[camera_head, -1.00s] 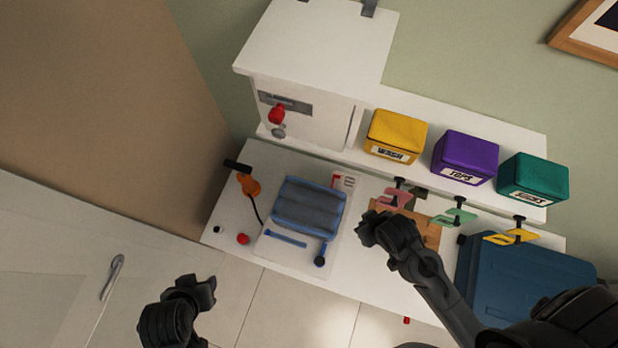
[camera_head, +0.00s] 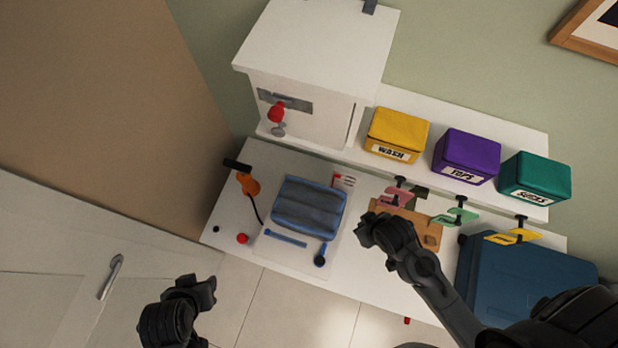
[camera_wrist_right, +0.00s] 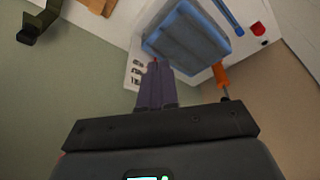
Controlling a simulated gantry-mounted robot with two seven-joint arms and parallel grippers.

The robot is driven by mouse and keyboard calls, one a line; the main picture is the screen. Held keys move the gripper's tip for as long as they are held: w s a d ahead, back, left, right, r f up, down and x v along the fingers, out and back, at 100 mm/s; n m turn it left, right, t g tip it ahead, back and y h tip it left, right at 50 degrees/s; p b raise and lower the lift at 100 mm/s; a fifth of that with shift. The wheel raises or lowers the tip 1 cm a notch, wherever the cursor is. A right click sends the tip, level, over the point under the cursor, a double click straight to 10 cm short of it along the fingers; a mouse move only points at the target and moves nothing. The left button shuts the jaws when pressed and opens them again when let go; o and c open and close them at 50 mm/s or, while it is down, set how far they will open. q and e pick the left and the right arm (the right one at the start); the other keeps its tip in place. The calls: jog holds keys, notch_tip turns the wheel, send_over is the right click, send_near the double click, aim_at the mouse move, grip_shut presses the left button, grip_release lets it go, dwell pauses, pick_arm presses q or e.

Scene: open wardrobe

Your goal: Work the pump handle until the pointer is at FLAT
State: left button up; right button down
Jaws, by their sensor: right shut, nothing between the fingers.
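The orange pump (camera_head: 248,185) with its black crossbar handle (camera_head: 237,165) stands at the left of the white surface; its orange body also shows in the right wrist view (camera_wrist_right: 220,75). A dark hose runs from it toward the blue bag (camera_head: 309,207). A small white card with red marks (camera_head: 344,181) lies at the bag's upper right; its pointer and lettering are too small to read. My right gripper (camera_head: 368,228) is shut and empty, right of the bag and away from the pump. My left gripper (camera_head: 208,285) hangs in front of the surface, its opening unclear.
Yellow (camera_head: 397,135), purple (camera_head: 466,157) and teal (camera_head: 535,178) boxes stand on the back shelf. Small hooked clips hang below them. A wooden board (camera_head: 425,232) and dark blue case (camera_head: 525,280) lie right. A red knob (camera_head: 242,239) lies at front left.

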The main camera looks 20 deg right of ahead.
notch_tip(320, 180, down, 8)
jog(key=b, duration=0.2)
jog(key=shift+f+b, duration=0.25)
jog(key=shift+b, duration=0.05)
jog(key=shift+f, duration=0.1)
dwell(0.6)
jog(key=shift+f, duration=0.1)
jog(key=shift+f+b, duration=0.45)
jog(key=shift+f, duration=0.55)
jog(key=shift+f, duration=0.25)
jog(key=shift+f+b, duration=0.45)
jog(key=shift+f, duration=0.55)
